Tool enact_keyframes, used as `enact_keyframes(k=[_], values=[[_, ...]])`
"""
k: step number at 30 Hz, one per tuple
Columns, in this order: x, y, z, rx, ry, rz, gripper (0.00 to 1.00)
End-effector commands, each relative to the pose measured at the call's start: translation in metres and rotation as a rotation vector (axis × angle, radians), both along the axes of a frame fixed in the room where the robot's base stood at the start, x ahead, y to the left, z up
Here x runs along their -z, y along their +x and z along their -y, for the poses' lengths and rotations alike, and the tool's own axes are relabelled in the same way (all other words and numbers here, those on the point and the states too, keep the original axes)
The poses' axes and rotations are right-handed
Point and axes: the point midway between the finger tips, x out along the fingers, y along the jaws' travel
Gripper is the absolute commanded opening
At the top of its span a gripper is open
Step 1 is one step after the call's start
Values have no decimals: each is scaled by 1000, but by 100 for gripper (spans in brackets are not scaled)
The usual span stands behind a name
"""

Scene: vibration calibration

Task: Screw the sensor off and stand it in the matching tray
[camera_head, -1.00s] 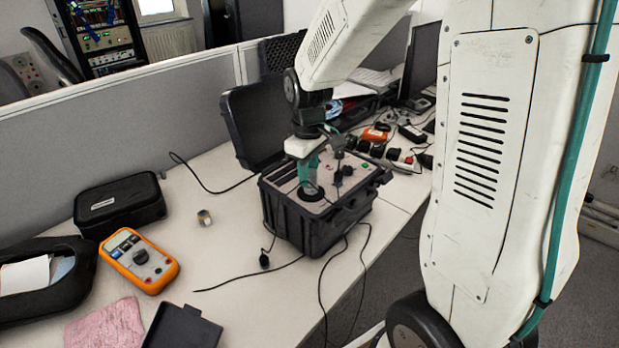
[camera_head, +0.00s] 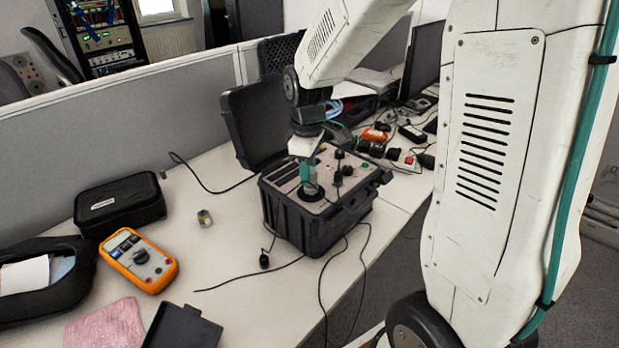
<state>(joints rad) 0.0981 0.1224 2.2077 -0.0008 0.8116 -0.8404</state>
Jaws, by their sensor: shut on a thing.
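My gripper (camera_head: 307,186) points down over the open black calibration case (camera_head: 318,228), with its teal fingers at the round black mount (camera_head: 311,195) on the case's top panel. The fingers are shut on the sensor at the mount; the sensor is small and mostly hidden by them. I cannot tell whether it is still threaded in. Dark slots (camera_head: 284,174) show in the panel left of the gripper. I cannot make out which tray matches the sensor.
Black knobs and a cable stand on the panel close right of my gripper. The raised lid (camera_head: 253,120) is behind. A small can (camera_head: 205,218), an orange multimeter (camera_head: 138,260) and a black pouch (camera_head: 119,203) lie left.

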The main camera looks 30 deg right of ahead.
Motion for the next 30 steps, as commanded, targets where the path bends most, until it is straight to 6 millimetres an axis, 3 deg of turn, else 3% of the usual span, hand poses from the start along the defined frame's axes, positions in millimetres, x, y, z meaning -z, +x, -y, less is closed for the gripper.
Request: enact_keyframes(k=[11,30], values=[[-2,0,0,0,0,0,0],[-35,0,0,1,0,0,0]])
